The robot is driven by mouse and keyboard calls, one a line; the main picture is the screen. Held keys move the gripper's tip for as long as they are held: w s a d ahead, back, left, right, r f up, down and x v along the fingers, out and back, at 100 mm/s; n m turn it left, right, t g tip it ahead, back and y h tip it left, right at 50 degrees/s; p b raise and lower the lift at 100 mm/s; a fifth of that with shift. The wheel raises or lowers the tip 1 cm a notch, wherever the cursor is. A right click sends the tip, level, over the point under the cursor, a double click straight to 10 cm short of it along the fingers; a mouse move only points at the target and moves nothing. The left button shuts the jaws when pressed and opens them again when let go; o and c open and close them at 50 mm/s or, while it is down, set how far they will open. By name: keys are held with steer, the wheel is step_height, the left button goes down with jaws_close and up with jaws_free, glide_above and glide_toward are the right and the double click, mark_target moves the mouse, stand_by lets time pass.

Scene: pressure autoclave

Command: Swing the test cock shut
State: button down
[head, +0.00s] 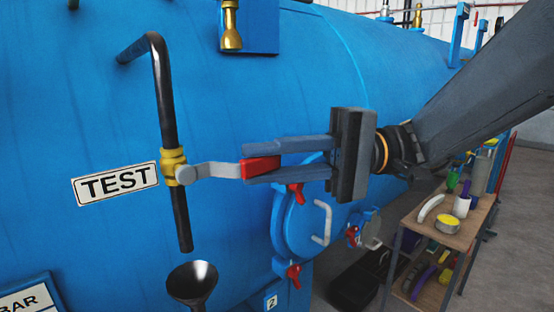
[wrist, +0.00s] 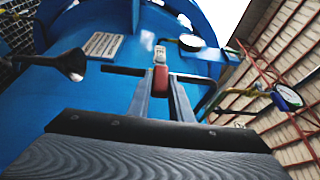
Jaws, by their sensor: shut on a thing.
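The test cock (head: 174,166) is a yellow brass valve body on a black vertical pipe, beside a white TEST sign (head: 115,184). Its grey lever (head: 213,170) sticks out to the right, roughly level and across the pipe, and ends in a red grip (head: 260,167). My gripper (head: 258,168) is shut on the red grip, one finger above it and one below. In the wrist view the red grip (wrist: 160,79) sits between the fingertips. The fingers hide part of the grip.
A black funnel (head: 191,282) stands below the pipe's open end. A blue round hatch (head: 302,228) with red clamps lies behind and below my gripper. A wooden shelf cart (head: 450,232) with tools stands at the right. The blue vessel wall is close behind the lever.

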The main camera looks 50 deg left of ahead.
steer(key=c, duration=1.6)
jaws_free()
steer(key=b+v, duration=0.2)
steer(key=v, duration=0.5)
steer(key=shift+w+d, duration=0.15)
steer(key=shift+w, duration=0.2)
